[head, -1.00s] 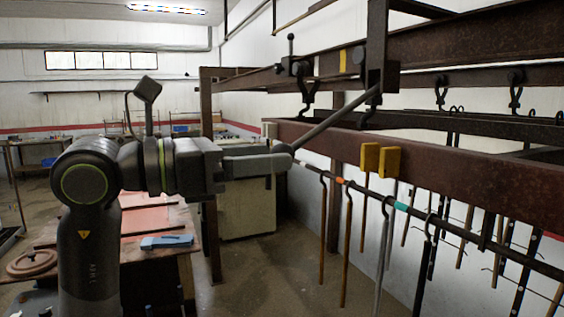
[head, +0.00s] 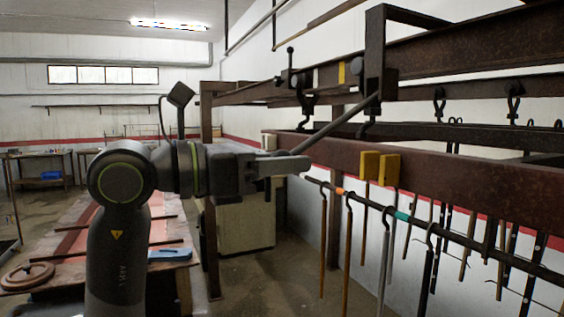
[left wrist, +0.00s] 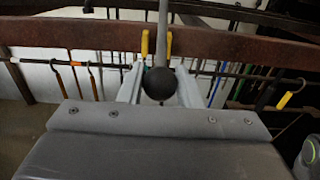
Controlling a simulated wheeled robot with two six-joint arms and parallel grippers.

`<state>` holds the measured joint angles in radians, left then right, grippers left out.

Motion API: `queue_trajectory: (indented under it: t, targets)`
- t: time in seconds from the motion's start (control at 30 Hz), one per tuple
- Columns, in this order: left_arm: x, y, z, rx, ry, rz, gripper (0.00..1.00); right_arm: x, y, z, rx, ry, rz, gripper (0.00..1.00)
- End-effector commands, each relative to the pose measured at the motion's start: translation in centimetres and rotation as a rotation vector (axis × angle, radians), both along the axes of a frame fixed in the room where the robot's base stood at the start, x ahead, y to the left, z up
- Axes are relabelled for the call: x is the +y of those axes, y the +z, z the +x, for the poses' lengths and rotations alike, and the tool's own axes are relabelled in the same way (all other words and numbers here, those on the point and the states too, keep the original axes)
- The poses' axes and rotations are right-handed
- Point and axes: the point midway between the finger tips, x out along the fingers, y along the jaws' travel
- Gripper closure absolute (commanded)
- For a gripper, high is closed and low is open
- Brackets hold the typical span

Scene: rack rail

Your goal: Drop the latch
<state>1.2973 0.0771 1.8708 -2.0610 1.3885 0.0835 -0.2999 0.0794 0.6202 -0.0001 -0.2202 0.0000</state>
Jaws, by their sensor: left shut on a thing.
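The latch shows as a grey lever arm (head: 340,127) under a dark bracket (head: 375,60) on the upper rack rail. It slopes down to the left to my left gripper (head: 287,163). In the left wrist view the dark ball knob (left wrist: 160,83) at the lever's end sits between the two pale fingers of the left gripper (left wrist: 160,88), which is shut on it. Two yellow blocks (head: 370,165) stand side by side on the lower brown beam, below and right of the lever. The lever is above them, apart from them in the head view. My right gripper is not in view.
Several hooked rods hang from a thin bar (head: 460,232) below the brown beam (head: 450,180). Clamps (head: 513,88) hang from the upper rail. A bench (head: 70,240) with a blue tool (head: 170,254) stands lower left; a pale cabinet (head: 246,222) stands behind the gripper.

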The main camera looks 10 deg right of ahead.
Motion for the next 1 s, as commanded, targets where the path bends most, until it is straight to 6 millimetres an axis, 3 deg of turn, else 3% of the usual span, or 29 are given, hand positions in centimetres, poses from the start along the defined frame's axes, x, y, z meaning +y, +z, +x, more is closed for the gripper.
queue_trajectory:
  t: [0.4, 0.8, 1.0]
  targets:
    - [0.0, -0.2, 0.0, 0.001, 0.001, 0.000, 0.82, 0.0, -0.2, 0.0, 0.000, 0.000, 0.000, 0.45]
    - [-2.0, -3.4, 0.6, 0.001, -0.001, 0.001, 0.82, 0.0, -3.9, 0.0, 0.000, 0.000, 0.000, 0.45]
    - [-2.5, -3.8, 0.8, 0.002, -0.001, 0.002, 0.82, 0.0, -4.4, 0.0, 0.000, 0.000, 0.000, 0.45]
